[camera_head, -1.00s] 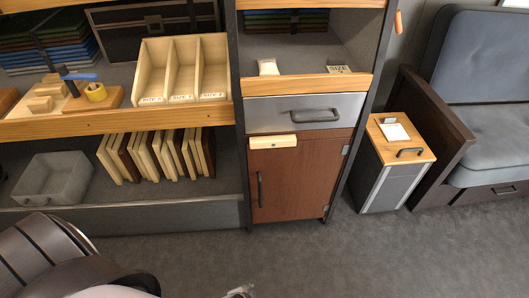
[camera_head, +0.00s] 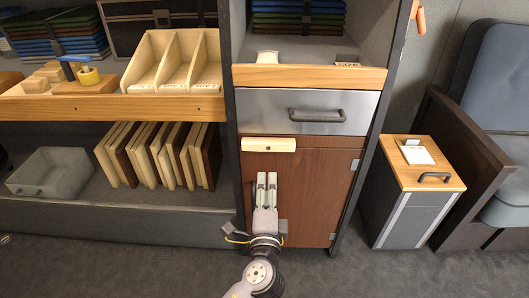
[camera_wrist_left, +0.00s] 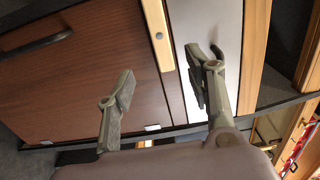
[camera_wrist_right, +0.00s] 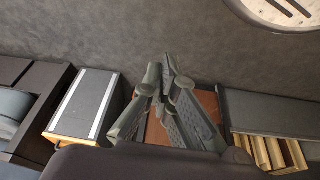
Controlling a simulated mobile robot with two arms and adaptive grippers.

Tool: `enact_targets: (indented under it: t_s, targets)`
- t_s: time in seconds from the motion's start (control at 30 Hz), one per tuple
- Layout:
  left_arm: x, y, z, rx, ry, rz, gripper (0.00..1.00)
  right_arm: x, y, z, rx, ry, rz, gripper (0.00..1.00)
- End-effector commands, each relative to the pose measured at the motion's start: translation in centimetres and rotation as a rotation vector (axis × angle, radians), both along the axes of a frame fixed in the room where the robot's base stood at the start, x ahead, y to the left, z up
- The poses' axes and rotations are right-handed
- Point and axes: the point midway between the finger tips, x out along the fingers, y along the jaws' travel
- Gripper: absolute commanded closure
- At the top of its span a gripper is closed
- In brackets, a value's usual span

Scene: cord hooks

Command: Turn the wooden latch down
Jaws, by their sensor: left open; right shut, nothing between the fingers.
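The wooden latch (camera_head: 268,145) is a pale bar lying level across the top left of the brown cabinet door (camera_head: 310,185), just below the grey drawer.
A grey drawer (camera_head: 305,112) with a dark handle is above the latch. A small cabinet (camera_head: 412,205) with a wooden top stands at the right, beside a sofa. Upright boards (camera_head: 160,155) and a grey bin (camera_head: 52,172) fill the lower left shelf. Floor in front is clear.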

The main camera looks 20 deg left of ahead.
Motion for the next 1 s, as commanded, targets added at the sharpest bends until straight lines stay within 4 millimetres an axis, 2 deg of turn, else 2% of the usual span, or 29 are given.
enact_targets:
  t_s: [0.17,0.5,0.7,0.83,1.0]
  targets:
    - [2.8,0.9,0.1,0.002,-0.002,0.002,0.52,0.0,0.0,-0.1,0.000,0.000,0.000,1.00]
    - [10.0,2.9,0.0,0.000,0.000,0.001,0.52,0.0,0.0,-0.8,0.000,0.000,0.000,1.00]
    - [13.6,4.0,-0.1,0.000,0.002,0.001,0.52,0.0,0.0,-1.3,0.000,0.000,0.000,1.00]
    - [15.2,4.4,-0.1,-0.001,0.003,0.000,0.52,1.7,0.5,-1.0,0.014,-0.071,0.005,1.00]
    - [16.1,4.7,-0.1,-0.002,0.003,0.000,0.52,2.5,0.7,-0.7,0.022,-0.111,0.009,1.00]
